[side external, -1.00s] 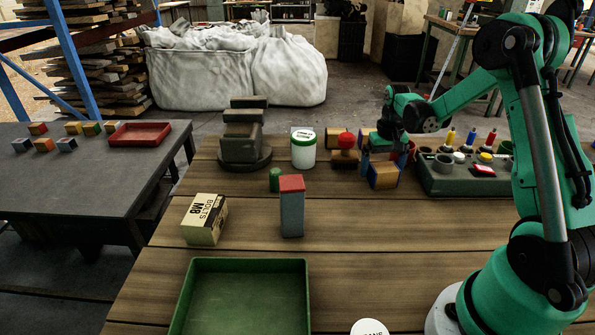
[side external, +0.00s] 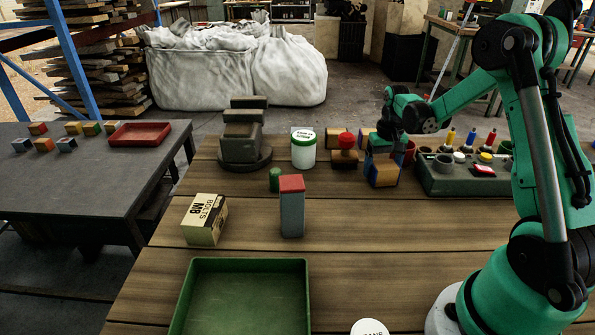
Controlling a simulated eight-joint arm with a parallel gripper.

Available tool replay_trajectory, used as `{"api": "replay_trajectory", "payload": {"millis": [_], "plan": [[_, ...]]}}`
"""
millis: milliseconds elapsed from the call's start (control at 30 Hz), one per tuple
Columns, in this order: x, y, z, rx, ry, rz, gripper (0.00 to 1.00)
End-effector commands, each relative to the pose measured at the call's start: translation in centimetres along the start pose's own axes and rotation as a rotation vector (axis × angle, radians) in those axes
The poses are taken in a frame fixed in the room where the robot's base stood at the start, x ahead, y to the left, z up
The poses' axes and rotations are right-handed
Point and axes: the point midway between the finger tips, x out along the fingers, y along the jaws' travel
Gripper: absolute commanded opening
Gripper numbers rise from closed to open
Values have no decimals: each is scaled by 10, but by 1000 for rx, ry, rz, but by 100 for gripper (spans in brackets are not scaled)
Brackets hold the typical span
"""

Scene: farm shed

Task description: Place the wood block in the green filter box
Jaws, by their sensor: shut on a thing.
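The wood block (side external: 386,173), tan-faced with blue edges, is at the right middle of the plank table. My gripper (side external: 383,158) points down over it and is shut on it; the arm partly hides the grip. I cannot tell whether the block touches the table. The green filter box (side external: 250,263), an open and empty green tray, lies at the front of the table, cut off by the bottom edge. It is in front and to the left of my gripper.
A red-topped grey block (side external: 292,212) stands upright between gripper and box. Near it are a green cylinder (side external: 275,180), a bolts carton (side external: 204,220), a white jar (side external: 303,151) and a red-knobbed block (side external: 345,151). A green rack (side external: 465,183) holds bottles right of the gripper.

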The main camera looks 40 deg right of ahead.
Motion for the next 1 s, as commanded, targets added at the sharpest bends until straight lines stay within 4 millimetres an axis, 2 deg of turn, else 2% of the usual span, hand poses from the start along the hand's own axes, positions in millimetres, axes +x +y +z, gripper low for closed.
{"api": "replay_trajectory", "payload": {"millis": [167, 400, 600, 700, 867, 1000], "plan": [[-25, 0, 1, 0, 0, 0, 17], [-95, 0, 1, 0, 0, 0, 17], [-147, 0, 1, 0, 0, 0, 17], [-166, 0, 1, 0, 0, 0, 17], [-185, 0, 0, -1, 0, 0, 17], [-193, -15, 2, -32, 0, 0, 17]]}}
